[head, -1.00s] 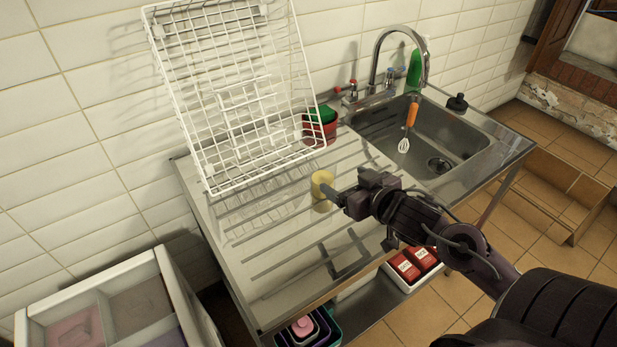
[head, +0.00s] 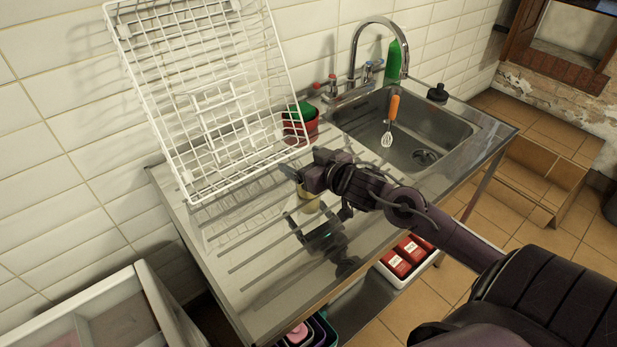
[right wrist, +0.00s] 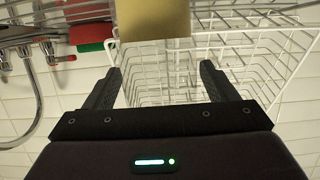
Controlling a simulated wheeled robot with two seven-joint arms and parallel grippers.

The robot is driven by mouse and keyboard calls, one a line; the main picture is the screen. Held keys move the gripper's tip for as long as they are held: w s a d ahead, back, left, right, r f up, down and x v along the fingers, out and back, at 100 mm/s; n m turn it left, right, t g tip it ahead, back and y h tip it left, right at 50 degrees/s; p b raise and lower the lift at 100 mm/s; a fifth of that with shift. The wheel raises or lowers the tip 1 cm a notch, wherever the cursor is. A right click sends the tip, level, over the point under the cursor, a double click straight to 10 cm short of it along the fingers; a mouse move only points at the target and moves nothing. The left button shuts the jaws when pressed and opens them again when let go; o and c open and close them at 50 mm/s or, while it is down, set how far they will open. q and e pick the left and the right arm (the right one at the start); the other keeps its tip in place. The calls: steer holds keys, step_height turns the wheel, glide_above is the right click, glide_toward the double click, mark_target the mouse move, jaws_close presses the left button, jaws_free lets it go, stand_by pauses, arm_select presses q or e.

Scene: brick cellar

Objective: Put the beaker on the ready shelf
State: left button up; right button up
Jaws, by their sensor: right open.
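A yellow cylinder that looks like the beaker (head: 309,203) stands on the ribbed steel drainboard (head: 245,280), partly covered by my right gripper in the head view. My right gripper (head: 297,178) is open, right at the cylinder in the head view. In the right wrist view a flat yellow surface (right wrist: 153,20) lies ahead of the spread, empty fingers (right wrist: 160,72), at the top edge. No gap or contact can be judged. I cannot tell which surface is the ready shelf. My left gripper is not in view.
A white wire rack (head: 215,100) leans on the tiled wall behind the drainboard. A red pot (head: 301,127) stands beside it. The sink (head: 415,135), with tap and whisk (head: 390,120), is to the right. Red boxes (head: 405,258) are below. Crates (head: 85,315) stand at left.

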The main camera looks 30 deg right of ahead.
steer(key=shift+w, duration=0.2)
steer(key=c, duration=1.2)
